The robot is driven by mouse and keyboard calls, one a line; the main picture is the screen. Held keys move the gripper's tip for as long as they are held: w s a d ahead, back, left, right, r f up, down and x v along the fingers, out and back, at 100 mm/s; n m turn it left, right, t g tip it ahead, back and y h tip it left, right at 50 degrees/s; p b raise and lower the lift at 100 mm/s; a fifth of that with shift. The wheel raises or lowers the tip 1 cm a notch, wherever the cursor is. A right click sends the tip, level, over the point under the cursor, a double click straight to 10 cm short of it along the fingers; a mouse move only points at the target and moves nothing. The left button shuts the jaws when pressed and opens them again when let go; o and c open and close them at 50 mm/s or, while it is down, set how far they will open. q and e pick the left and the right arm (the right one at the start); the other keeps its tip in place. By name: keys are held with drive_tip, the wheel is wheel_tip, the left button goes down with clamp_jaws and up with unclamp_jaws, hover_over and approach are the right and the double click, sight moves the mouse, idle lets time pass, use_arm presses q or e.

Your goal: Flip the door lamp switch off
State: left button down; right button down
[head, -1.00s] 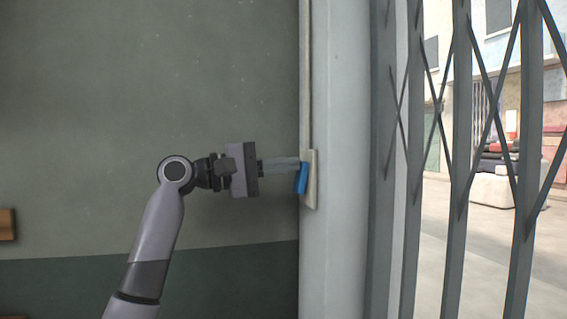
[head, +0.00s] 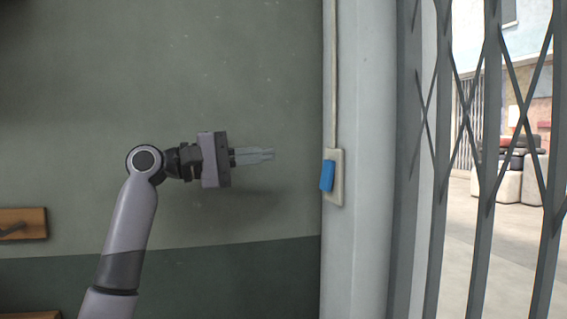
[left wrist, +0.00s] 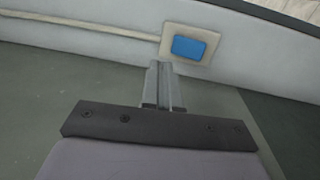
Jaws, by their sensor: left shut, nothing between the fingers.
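The door lamp switch is a blue rocker (head: 327,176) on a cream plate (head: 338,186), fixed to the pale door post. In the head view the rocker looks tilted, its lower end standing out further. It also shows in the left wrist view as a blue rocker (left wrist: 188,48) just beyond the fingertips. My left gripper (head: 272,154) is shut and empty. It points right toward the switch, a little higher than the rocker, with a clear gap between them. My right gripper is not in view.
The pale post (head: 362,110) carries a thin conduit (head: 330,70) running up from the switch plate. A folding metal gate (head: 490,120) stands to the right, with a street behind it. A wooden wall piece (head: 22,224) is at far left. The wall around my left gripper is clear.

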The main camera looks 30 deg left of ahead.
use_arm(q)
drive_tip(key=shift+s+a+r, duration=0.2)
drive_tip(key=shift+s+a, duration=0.35)
drive_tip(key=shift+s, duration=0.15)
drive_tip(key=shift+s+a+r, duration=0.15)
drive_tip(key=shift+s+a, duration=0.4)
drive_tip(key=shift+s, duration=0.1)
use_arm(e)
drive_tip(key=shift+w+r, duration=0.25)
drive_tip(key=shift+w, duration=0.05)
use_arm(q)
drive_tip(key=shift+w+f, duration=0.1)
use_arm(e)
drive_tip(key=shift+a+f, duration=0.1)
